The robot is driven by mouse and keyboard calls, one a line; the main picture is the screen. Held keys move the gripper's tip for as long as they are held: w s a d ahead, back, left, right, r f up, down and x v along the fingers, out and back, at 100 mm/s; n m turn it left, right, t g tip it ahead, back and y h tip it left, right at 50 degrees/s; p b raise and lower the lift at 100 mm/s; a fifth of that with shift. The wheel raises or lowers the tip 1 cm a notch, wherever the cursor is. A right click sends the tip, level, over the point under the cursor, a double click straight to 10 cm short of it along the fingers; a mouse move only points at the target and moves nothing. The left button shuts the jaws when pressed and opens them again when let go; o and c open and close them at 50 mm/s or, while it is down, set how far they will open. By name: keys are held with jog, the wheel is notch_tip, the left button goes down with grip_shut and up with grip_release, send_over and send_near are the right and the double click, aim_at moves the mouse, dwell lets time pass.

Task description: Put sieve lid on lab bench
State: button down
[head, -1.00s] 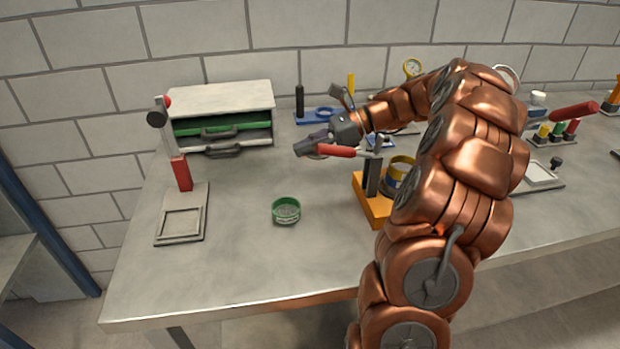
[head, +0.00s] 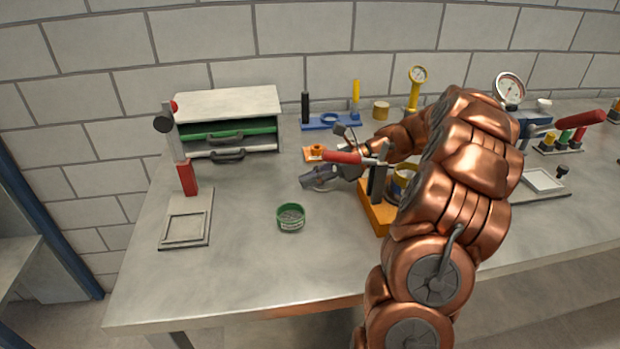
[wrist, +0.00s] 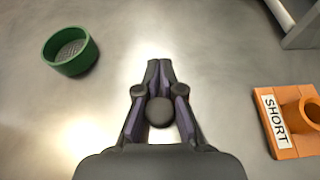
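My gripper (head: 308,180) is low over the middle of the bench, with its fingertips almost together in the wrist view (wrist: 160,66). A green sieve (head: 291,218) stands uncovered in front of the gripper. Its mesh shows in the wrist view (wrist: 70,52). The lab bench (head: 245,270) is a grey metal top.
An orange block marked SHORT (wrist: 275,122) sits behind the gripper. A drawer cabinet (head: 228,102) stands at the back left, and a red-handled stand (head: 188,180) at the left. An orange-based press (head: 376,212) is close on the right. The front-left bench is clear.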

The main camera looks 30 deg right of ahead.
aim_at(334, 180)
jog(key=shift+f, duration=0.2)
jog(key=shift+s+a+f, duration=0.1)
jog(key=shift+s+f, duration=0.05)
jog(key=shift+f, duration=0.45)
jog(key=c, duration=1.4)
grip_release()
jog(key=shift+f, duration=0.2)
jog(key=shift+o, duration=0.4)
jog(key=shift+f, duration=0.1)
jog(key=shift+s+a, duration=0.1)
jog(key=shift+r+b, duration=0.4)
jog(key=shift+r, duration=0.05)
jog(key=v, duration=0.6)
jog(key=shift+w+d+r, duration=0.25)
jog(key=shift+d+r, duration=0.1)
jog(key=shift+r, duration=0.15)
jog(key=shift+s+d+r, duration=0.25)
jog(key=shift+d+r, duration=0.2)
jog(key=shift+d, duration=0.05)
